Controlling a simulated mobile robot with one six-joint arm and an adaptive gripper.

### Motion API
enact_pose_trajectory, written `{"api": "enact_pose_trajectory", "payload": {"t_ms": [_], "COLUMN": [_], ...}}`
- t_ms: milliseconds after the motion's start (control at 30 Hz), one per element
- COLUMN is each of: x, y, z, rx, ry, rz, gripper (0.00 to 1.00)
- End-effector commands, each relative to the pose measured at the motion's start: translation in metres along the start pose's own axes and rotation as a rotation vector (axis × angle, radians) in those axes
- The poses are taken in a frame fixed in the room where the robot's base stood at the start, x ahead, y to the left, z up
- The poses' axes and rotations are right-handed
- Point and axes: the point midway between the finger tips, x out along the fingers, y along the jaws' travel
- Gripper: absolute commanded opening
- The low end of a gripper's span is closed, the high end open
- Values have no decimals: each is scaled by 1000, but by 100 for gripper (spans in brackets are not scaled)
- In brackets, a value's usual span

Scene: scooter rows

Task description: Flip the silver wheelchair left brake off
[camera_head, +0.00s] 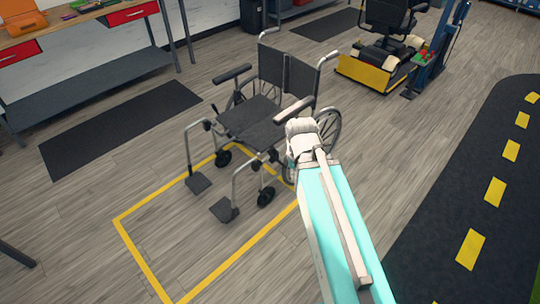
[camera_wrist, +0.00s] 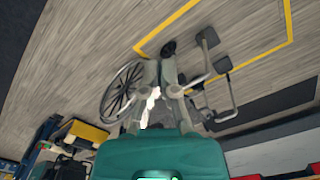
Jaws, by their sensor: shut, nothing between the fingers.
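The silver wheelchair (camera_head: 268,114) has a black seat and backrest and stands at the centre of the head view, footrests towards the lower left. It appears upside down in the wrist view, with a large spoked wheel (camera_wrist: 122,92) at left. My gripper (camera_wrist: 160,72) is shut and empty, pointing down beside the chair frame, near that wheel and a small caster. Whether it touches the chair I cannot tell. In the head view my arm covers part of the chair's side at picture right. I cannot make out the left brake lever clearly in either view.
Yellow floor tape (camera_head: 150,262) marks a box around the chair's front. A dark mat (camera_head: 120,124) and a workbench (camera_head: 85,75) are at left. A scooter (camera_head: 385,55) stands at the back right. A dark road mat with yellow dashes (camera_head: 455,190) lies at right.

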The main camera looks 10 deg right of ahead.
Motion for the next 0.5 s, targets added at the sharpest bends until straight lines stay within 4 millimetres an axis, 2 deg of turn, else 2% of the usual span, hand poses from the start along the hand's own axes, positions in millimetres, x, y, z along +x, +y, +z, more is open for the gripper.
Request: {"api": "enact_pose_trajectory", "payload": {"t_ms": [267,367,400,500], "x": [8,17,22,38], "y": [0,1,-9,-10], "z": [-5,-12,-15,-27], "rx": [-24,-60,-82,-147], "ry": [5,12,16,25], "rz": [10,27,37,68], "gripper": [0,0,0,0]}}
